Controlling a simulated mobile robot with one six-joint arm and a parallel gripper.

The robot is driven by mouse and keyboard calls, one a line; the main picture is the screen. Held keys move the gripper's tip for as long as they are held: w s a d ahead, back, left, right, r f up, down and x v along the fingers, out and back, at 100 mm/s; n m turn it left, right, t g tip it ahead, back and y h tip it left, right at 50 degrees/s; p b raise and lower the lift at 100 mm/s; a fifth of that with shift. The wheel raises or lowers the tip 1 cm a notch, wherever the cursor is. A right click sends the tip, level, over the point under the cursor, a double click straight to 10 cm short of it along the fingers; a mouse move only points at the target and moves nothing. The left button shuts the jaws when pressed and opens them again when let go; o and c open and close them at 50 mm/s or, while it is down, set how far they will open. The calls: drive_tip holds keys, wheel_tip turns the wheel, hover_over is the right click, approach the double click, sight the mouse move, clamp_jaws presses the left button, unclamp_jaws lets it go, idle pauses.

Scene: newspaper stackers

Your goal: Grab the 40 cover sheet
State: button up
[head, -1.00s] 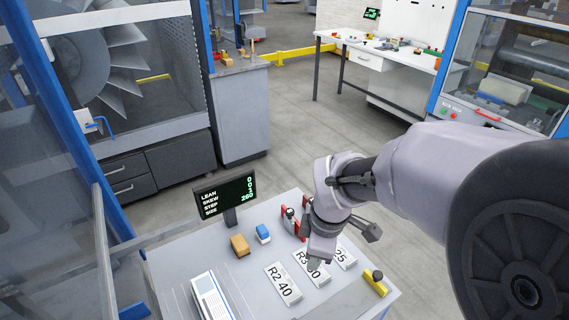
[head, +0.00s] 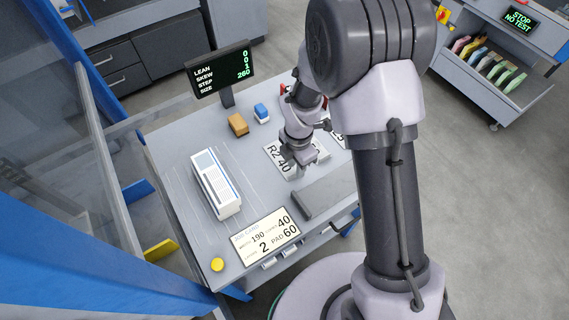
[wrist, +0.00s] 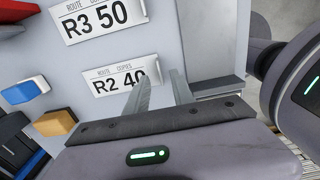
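The 40 cover sheet (head: 273,154) is a white card marked "R2 40" lying flat on the grey table. In the wrist view the 40 cover sheet (wrist: 105,82) is partly hidden behind a finger, which overlaps its right end. My gripper (head: 297,170) hangs over the right part of the sheet in the head view. I cannot tell how high the fingertips are above the sheet.
The R3 50 sheet (wrist: 98,18) lies beside it. A newspaper stack (head: 216,185), an orange block (head: 238,124), a blue-and-white block (head: 261,113) and a display (head: 220,72) stand on the table (head: 170,150). A job card (head: 268,236) reading 40 is near the front edge.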

wheel_tip(320, 180, down, 4)
drive_tip(key=shift+r+b, duration=0.2)
drive_tip(key=shift+b, duration=0.45)
drive_tip(key=shift+r, duration=0.15)
clamp_jaws()
